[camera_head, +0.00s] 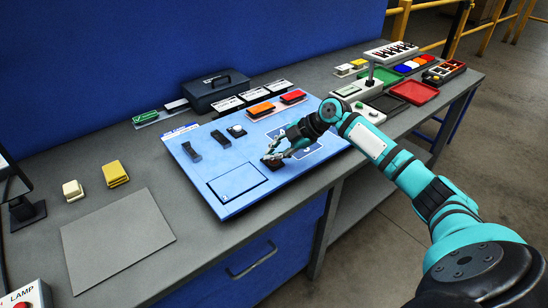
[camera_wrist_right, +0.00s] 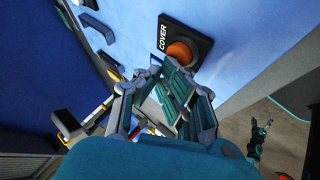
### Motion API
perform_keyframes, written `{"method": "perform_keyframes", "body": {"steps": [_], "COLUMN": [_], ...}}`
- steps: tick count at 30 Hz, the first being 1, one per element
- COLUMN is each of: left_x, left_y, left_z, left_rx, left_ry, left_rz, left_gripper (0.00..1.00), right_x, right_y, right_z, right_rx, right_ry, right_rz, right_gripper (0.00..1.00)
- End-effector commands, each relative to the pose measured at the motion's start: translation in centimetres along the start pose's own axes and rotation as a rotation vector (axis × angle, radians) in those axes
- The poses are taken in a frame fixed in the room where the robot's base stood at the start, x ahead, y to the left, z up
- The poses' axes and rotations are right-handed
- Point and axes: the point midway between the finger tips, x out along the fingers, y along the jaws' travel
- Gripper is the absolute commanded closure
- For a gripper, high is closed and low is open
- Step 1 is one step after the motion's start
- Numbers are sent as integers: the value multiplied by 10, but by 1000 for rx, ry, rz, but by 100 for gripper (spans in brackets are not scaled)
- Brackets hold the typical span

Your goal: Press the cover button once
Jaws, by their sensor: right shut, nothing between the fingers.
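The cover button (camera_wrist_right: 180,52) is an orange dome on a black base labelled COVER, set on the blue panel (camera_head: 205,168). In the wrist view it lies just beyond my right fingertips (camera_wrist_right: 172,72). In the head view my right gripper (camera_head: 272,159) is low over the panel and mostly hides the button. The right gripper is shut and empty. I cannot tell whether its tips touch the button. A small dark and teal shape at the right of the wrist view looks like my left gripper (camera_wrist_right: 257,134); its fingers are too small to read.
A grey mat (camera_head: 117,238) and yellow blocks (camera_head: 115,173) lie left. Trays (camera_head: 413,92) stand back right.

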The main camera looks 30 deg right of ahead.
Motion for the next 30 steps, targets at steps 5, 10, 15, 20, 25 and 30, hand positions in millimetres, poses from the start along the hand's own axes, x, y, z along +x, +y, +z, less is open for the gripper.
{"method": "perform_keyframes", "body": {"steps": [5,10,15,20,25,30], "left_x": [-7,-8,-8,-11,-21,-31], "left_y": [0,0,0,0,0,0], "left_z": [-1,-1,-1,-1,-2,-3], "left_rx": [0,0,0,0,0,0], "left_ry": [0,0,0,0,0,0], "left_rz": [0,0,0,0,0,0], "left_gripper": [2,2,2,2,2,2], "right_x": [-9,-11,-11,-13,-24,-36], "right_y": [6,8,8,10,18,27], "right_z": [-6,-7,-7,-9,-17,-26], "right_rx": [0,0,0,-1,-2,-2], "right_ry": [-1,-1,-1,0,0,0], "right_rz": [0,1,1,2,3,2], "right_gripper": [100,100,100,100,100,100]}}
